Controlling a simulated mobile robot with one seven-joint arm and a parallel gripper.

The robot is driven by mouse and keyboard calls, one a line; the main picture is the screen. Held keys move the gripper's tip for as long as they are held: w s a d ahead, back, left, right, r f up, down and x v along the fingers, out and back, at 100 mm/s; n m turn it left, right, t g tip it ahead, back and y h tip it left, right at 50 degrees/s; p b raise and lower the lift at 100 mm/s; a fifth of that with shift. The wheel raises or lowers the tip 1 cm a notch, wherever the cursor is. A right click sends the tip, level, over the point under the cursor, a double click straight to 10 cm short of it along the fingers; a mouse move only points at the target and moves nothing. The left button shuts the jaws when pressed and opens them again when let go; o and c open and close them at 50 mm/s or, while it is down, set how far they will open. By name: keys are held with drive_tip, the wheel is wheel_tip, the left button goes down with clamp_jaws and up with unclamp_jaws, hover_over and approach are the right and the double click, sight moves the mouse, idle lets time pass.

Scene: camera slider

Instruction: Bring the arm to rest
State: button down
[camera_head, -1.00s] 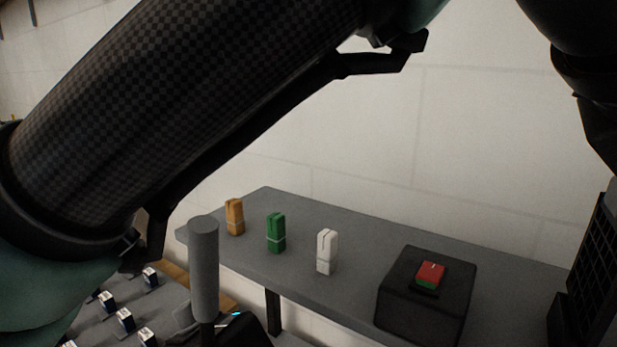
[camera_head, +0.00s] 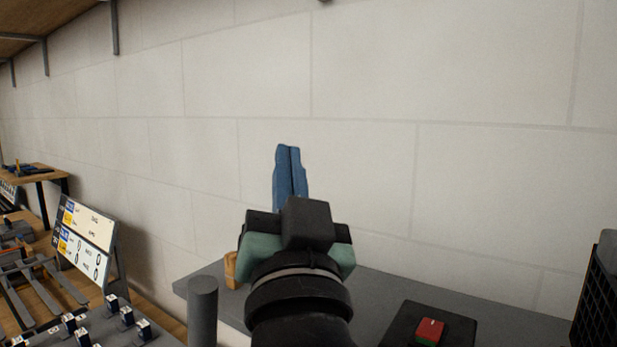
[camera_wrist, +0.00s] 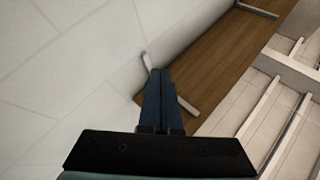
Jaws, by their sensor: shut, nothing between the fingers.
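My gripper (camera_head: 288,150) is in the middle of the head view, with its blue fingers together and pointing up in front of the white wall. It holds nothing. It also shows in the wrist view (camera_wrist: 160,72), where the shut fingers point toward a wooden shelf board. My wrist and forearm stand upright below it, in front of the grey table. They hide much of the table top.
The grey table (camera_head: 375,285) carries a black box (camera_head: 400,322) with a red and green block (camera_head: 430,330). An orange block (camera_head: 231,268) is partly hidden. A grey cylinder (camera_head: 203,310) stands in front. A wooden shelf (camera_wrist: 215,60) is overhead. A black crate (camera_head: 597,300) is at right.

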wheel_tip(320, 180, down, 17)
drive_tip(key=d+n+g+h, duration=0.1)
drive_tip(key=n+g+h, duration=0.1)
drive_tip(key=g, duration=0.4)
drive_tip(key=s+r+t, duration=0.4)
drive_tip(key=s+r, duration=0.2)
drive_tip(key=r, duration=0.6)
drive_tip(key=s+r+t, duration=0.5)
drive_tip(key=s+r, duration=0.1)
drive_tip(key=r, duration=0.6)
drive_tip(key=shift+d+t, duration=0.3)
drive_tip(key=shift+s, duration=0.1)
